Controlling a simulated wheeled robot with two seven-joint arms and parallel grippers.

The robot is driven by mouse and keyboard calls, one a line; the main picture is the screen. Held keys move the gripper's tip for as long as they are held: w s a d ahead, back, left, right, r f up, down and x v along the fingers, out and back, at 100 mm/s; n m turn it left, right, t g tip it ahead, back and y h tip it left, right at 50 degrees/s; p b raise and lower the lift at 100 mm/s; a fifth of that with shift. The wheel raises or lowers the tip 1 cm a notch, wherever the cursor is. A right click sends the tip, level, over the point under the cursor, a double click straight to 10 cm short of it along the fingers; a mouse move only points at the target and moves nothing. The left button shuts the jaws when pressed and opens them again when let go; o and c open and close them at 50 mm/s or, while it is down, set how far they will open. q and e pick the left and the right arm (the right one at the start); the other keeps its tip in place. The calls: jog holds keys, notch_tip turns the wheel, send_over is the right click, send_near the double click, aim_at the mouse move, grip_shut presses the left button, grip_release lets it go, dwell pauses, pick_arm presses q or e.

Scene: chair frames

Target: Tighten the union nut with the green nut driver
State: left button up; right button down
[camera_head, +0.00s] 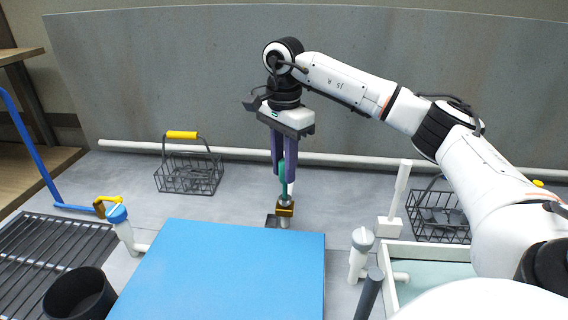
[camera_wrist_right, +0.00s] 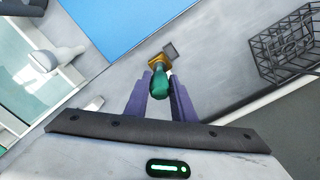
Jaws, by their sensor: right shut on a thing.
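The green nut driver (camera_head: 282,172) stands upright in my right gripper (camera_head: 284,176), whose purple fingers are shut on its handle. In the right wrist view the green handle (camera_wrist_right: 159,82) shows between the fingers (camera_wrist_right: 160,98). Below the driver is a brass-coloured union nut (camera_head: 285,210) on a short metal fitting, just behind the blue board. The driver's lower end is at the nut; I cannot tell how fully it is seated. The nut shows in the right wrist view (camera_wrist_right: 160,62) beyond the handle. My left gripper is not in view.
A blue board (camera_head: 225,270) fills the front middle. Wire baskets stand at left (camera_head: 188,175) and right (camera_head: 440,215). White pipe fittings (camera_head: 360,252) and a white-rimmed tray (camera_head: 430,250) are at right. A black cup (camera_head: 80,295) and a dark rack (camera_head: 35,255) are at left.

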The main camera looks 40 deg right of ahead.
dwell(0.3)
jog(key=shift+m, duration=0.5)
jog(key=shift+r+p, duration=0.4)
jog(key=shift+r, duration=1.9)
